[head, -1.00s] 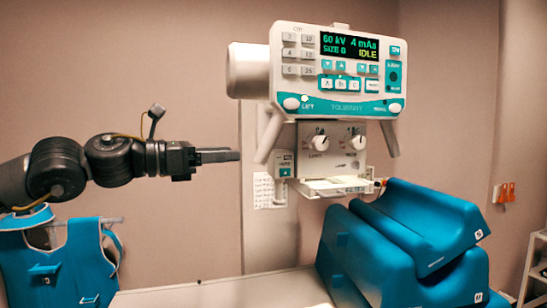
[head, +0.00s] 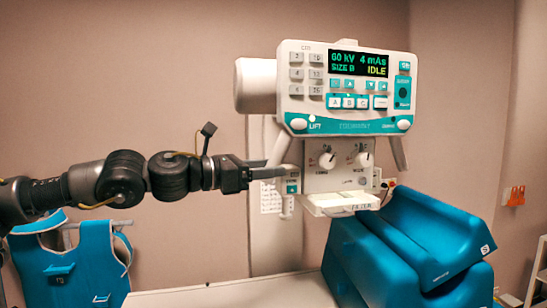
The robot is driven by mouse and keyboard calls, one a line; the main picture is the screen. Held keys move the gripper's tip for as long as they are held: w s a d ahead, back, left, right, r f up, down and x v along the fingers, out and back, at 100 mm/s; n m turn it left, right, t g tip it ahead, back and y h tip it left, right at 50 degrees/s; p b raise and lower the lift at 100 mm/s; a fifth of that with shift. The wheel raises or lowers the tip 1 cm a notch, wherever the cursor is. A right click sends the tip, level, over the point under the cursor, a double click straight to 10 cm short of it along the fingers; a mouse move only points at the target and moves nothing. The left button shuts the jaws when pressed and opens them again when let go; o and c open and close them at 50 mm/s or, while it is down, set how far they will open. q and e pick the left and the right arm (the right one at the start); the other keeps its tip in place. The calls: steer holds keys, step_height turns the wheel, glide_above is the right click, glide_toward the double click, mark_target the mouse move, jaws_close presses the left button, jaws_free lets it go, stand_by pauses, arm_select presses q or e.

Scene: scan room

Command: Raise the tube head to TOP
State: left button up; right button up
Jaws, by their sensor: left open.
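The tube head (head: 350,131) is a white unit with a teal band, hanging at upper centre. Its screen (head: 361,64) reads 60 kV, 4 mAs, SIZE B, IDLE. A round white button (head: 299,124) sits beside the word LIFT, with a small lit spot above it. My right gripper is out of view.
A two-knob collimator box (head: 338,165) hangs under the head, with a white tray (head: 339,203) below. Blue cushions (head: 428,240) fill the lower right. A blue apron (head: 68,265) hangs at lower left. The pale table (head: 235,293) is bare at lower centre.

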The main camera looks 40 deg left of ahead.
arm_select(q)
steer(key=shift+p+x, duration=0.4)
steer(key=shift+x, duration=0.6)
jaws_close()
